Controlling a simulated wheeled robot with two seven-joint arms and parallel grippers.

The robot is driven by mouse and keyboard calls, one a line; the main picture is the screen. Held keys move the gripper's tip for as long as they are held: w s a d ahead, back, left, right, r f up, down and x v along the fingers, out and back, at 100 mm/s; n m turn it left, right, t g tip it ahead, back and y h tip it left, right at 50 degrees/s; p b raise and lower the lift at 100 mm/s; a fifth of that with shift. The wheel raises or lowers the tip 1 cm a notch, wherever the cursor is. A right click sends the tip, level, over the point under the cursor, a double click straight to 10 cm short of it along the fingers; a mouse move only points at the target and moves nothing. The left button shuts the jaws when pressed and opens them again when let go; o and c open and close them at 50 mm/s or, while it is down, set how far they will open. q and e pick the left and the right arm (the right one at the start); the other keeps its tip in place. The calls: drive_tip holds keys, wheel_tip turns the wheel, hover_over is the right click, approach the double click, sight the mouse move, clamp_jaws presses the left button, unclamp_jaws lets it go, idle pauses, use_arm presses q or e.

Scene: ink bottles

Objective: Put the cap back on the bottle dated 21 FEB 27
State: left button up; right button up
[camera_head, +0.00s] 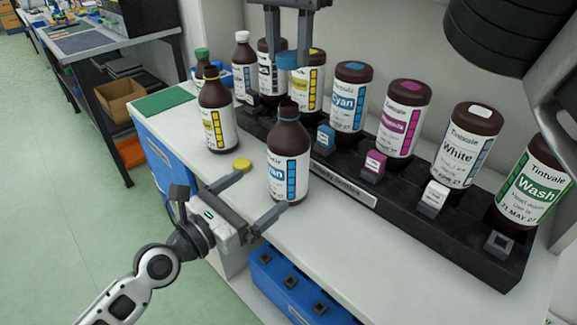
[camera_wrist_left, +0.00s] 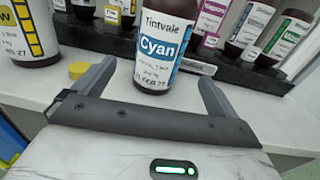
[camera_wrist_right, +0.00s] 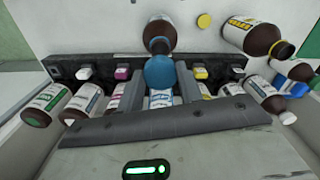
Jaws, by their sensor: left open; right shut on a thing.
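A brown Cyan bottle (camera_head: 288,160) stands upright at the counter's front, its dark neck bare. My right gripper (camera_head: 287,50) points down and is shut on a blue cap (camera_head: 287,61), held above and behind the bottle's neck. In the right wrist view the blue cap (camera_wrist_right: 160,72) is between the fingers, near the bottle's neck.
A yellow cap (camera_head: 242,165) lies on the counter beside a yellow-labelled bottle (camera_head: 218,115). Green- and white-capped bottles stand at the back left. A blue bin (camera_head: 275,275) is below the counter.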

use_arm(q)
drive_tip(key=x, duration=0.9)
drive_tip(key=shift+w+d, duration=0.15)
drive_tip(key=shift+d, duration=0.05)
drive_tip(key=c, duration=1.5)
use_arm(e)
drive_tip(key=shift+f, duration=0.1)
use_arm(q)
drive_tip(key=shift+o, duration=0.2)
use_arm(e)
hover_over(288, 105)
drive_tip(key=shift+f, duration=2.4)
drive_tip(key=shift+f, duration=0.1)
drive_tip(key=shift+f, duration=0.8)
drive_tip(key=shift+f, duration=0.55)
